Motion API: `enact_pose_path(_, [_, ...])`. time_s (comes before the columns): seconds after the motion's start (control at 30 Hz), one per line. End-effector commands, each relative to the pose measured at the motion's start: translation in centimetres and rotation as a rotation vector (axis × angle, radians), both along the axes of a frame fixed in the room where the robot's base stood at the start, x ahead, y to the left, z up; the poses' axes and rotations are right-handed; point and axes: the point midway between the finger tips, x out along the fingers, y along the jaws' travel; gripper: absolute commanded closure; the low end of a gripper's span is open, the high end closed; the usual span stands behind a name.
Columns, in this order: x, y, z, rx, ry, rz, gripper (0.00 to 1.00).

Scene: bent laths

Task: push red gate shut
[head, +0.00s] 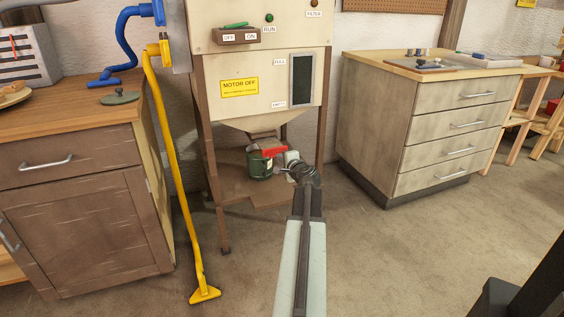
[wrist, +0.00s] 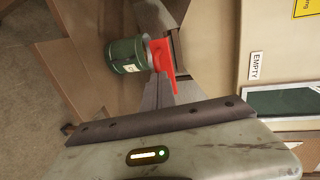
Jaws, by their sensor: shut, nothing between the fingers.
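The red gate (head: 274,150) is a small red plate under the hopper's chute, just above a green can. It also shows in the wrist view (wrist: 164,68), beside the grey chute mouth, with the can next to it. Part of it sticks out from the chute. My gripper (head: 286,169) is shut and empty, at the far end of my arm, just right of and below the gate in the head view. I cannot tell whether it touches the gate. In the wrist view my gripper's grey body fills the bottom, and its fingertips are not clear.
The green can (head: 260,166) stands on the brown shelf (head: 232,182) below the hopper cabinet (head: 222,72). A yellow hose tool (head: 171,160) leans at the left by a brown cabinet (head: 85,155). A drawer unit (head: 430,125) stands at the right. The floor in front is mostly clear.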

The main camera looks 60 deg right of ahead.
Motion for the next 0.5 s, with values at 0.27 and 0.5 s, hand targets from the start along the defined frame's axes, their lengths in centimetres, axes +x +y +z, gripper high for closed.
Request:
enact_pose_path(0.27, [5.2, -4.3, 0.0, 0.0, 0.0, -0.002, 1.0])
enact_pose_path(0.5, [5.8, -4.6, 0.0, 0.0, -0.001, -0.004, 1.0])
